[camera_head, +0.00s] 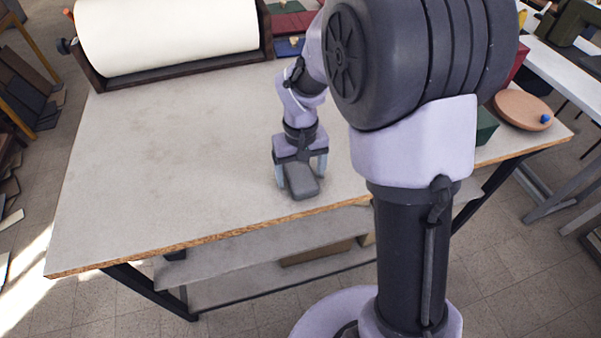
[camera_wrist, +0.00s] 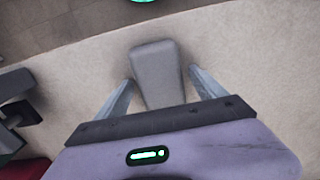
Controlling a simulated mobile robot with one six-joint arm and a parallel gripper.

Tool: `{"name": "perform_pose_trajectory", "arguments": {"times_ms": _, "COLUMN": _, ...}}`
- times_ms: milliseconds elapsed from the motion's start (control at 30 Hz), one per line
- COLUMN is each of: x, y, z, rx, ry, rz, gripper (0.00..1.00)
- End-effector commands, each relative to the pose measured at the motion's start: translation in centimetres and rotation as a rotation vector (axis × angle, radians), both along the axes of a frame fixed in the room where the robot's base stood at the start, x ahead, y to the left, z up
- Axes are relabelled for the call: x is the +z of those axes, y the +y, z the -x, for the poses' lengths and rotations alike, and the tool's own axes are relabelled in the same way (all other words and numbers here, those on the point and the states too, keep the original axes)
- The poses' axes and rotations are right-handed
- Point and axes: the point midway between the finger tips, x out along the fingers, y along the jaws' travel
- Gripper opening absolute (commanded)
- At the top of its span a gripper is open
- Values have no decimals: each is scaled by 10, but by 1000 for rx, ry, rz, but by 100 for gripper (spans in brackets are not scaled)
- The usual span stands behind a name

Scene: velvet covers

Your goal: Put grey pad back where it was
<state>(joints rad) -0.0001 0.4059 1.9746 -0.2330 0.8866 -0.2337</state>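The grey pad (camera_head: 302,184) is a small block with rounded edges near the front edge of the worktable (camera_head: 170,170). It also shows in the wrist view (camera_wrist: 158,72), turned slightly relative to my gripper. My gripper (camera_head: 301,172) points down over it, with one finger on each side. In the wrist view my gripper (camera_wrist: 161,76) has its left fingertip very close to or touching the pad, and a narrow gap shows at the right fingertip. The fingers are apart and do not look closed on the pad. The pad's near end is hidden under the gripper body.
A large white roll (camera_head: 170,35) in a dark holder stands at the back left. Red and blue flat pieces (camera_head: 290,22) lie at the back. A round brown board (camera_head: 522,108) with a blue knob and a green block (camera_head: 486,126) are at the right. The table's left half is clear.

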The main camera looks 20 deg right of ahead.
Motion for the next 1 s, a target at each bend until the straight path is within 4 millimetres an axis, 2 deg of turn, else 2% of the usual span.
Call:
{"name": "perform_pose_trajectory", "arguments": {"times_ms": 233, "x": 0, "y": 0, "z": 0, "rx": 0, "ry": -1, "rz": 0, "gripper": 80}}
{"name": "perform_pose_trajectory", "arguments": {"times_ms": 333, "x": 10, "y": 0, "z": 0, "rx": 0, "ry": -2, "rz": 0, "gripper": 80}}
{"name": "perform_pose_trajectory", "arguments": {"times_ms": 600, "x": 86, "y": 0, "z": -1, "rx": 0, "ry": -5, "rz": 0, "gripper": 80}}
{"name": "perform_pose_trajectory", "arguments": {"times_ms": 700, "x": 106, "y": 0, "z": 0, "rx": 0, "ry": -3, "rz": 0, "gripper": 80}}
{"name": "perform_pose_trajectory", "arguments": {"times_ms": 867, "x": 126, "y": 1, "z": 3, "rx": -6, "ry": -11, "rz": -3, "gripper": 80}}
{"name": "perform_pose_trajectory", "arguments": {"times_ms": 967, "x": 158, "y": 6, "z": 25, "rx": -56, "ry": -82, "rz": -29, "gripper": 80}}
{"name": "perform_pose_trajectory", "arguments": {"times_ms": 1000, "x": 176, "y": 9, "z": 42, "rx": -90, "ry": -129, "rz": -48, "gripper": 80}}
